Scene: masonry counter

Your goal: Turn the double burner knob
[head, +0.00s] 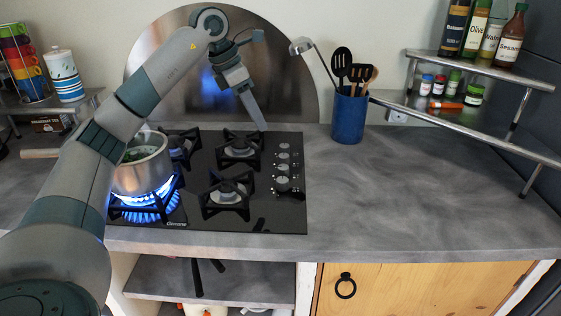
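The black glass gas hob (240,215) is set in the grey counter. A column of several knobs (283,168) runs along its right side; most look silvery, and the front one (288,191) has a dark bar shape. I cannot tell by label which is the double burner knob. Blue flames (150,212) burn at the front-left burner under a steel pot (142,170). My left gripper (262,126) points down near the hob's back-right edge, behind the knobs and apart from them. Its fingers overlap in this view, so their opening is unclear. My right gripper is out of view.
A blue utensil crock (348,119) stands right of the hob near the wall. A metal rack (490,68) with bottles and spice jars is at the right. The counter (430,190) right of the hob is clear. Open shelves and a wooden door (420,290) lie below.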

